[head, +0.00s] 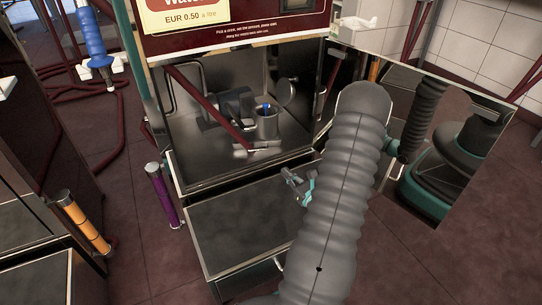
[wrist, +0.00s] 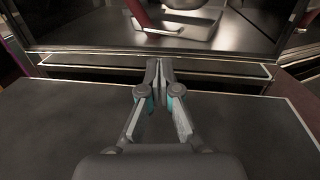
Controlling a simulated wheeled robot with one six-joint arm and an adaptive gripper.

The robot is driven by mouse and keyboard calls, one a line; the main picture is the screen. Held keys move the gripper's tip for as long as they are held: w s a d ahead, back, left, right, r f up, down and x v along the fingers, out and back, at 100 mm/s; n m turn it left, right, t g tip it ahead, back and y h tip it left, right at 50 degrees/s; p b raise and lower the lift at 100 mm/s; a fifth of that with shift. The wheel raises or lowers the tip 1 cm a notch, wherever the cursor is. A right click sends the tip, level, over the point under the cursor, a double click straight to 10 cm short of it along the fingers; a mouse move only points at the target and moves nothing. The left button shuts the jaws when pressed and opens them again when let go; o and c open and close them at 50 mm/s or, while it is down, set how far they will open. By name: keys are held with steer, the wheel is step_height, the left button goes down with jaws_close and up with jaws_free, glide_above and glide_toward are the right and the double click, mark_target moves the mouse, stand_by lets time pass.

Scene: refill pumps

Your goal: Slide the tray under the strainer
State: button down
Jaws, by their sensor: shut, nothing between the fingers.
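The tray (head: 245,225) is a dark, flat, light-rimmed panel jutting out low in front of the metal bay. In the wrist view its dark top (wrist: 60,125) fills the lower part. My gripper (head: 289,174) is over the tray's right rear part, close to the bay's front edge. In the wrist view my gripper (wrist: 159,66) has its fingertips together with nothing between them, pointing at the bay's sill. Whether the fingers touch the tray I cannot tell. I cannot make out a strainer for certain; the bay floor (head: 195,165) is plain dark metal.
In the bay are a metal cup (head: 267,125) with something blue in it and a dark red bar (head: 212,108). A purple cylinder (head: 163,195) stands left of the tray. An orange cylinder (head: 82,222) is farther left, by a dark cabinet.

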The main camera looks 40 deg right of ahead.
mark_target(271, 158)
steer(key=shift+s+d+f+m+h, duration=0.35)
steer(key=shift+d+f+m+h, duration=0.15)
steer(key=shift+d+f+h, duration=0.2)
steer(key=w, duration=0.4)
steer(key=w+d, duration=0.1)
steer(key=w, duration=0.4)
steer(key=w+d, duration=0.1)
steer(key=w, duration=0.3)
steer(key=shift+w+d, duration=0.1)
steer(key=shift+w, duration=0.2)
